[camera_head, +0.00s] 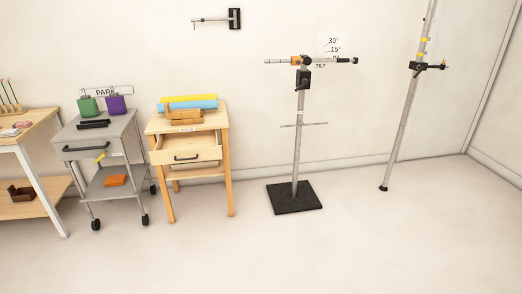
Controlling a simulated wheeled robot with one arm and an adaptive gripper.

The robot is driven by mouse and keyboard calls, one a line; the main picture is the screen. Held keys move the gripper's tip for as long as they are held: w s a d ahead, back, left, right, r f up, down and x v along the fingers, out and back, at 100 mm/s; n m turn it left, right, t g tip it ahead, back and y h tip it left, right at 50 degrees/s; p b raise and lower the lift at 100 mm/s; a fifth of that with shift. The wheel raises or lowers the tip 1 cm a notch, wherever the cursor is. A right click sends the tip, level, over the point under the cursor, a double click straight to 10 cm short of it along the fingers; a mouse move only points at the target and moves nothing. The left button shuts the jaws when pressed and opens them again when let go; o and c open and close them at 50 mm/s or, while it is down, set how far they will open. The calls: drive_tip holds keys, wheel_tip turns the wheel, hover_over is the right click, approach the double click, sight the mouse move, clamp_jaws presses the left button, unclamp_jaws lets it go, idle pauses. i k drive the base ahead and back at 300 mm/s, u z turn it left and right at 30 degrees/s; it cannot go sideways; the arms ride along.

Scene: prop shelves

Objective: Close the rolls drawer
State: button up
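The rolls drawer (186,155) is in the light wooden stand (222,128) left of the middle of the head view. It sticks out toward me and stands open. Its front is pale wood with a dark bar handle (186,157). A small label (187,130) sits on the stand's edge above it; the lettering is too small to read surely. A yellow roll (188,98) and a blue roll (188,106) lie on top, with a brown wooden piece (186,117) in front of them. My gripper is not in view.
A grey wheeled cart (120,130) with green (89,107) and purple (115,104) items stands close left of the stand. A table (35,125) is farther left. A pole on a black base (294,197) stands to the right. The floor in front is clear.

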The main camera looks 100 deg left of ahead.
sight(199, 145)
drive_tip(key=u, duration=3.8)
drive_tip(key=i, duration=2.35)
drive_tip(key=u, duration=1.75)
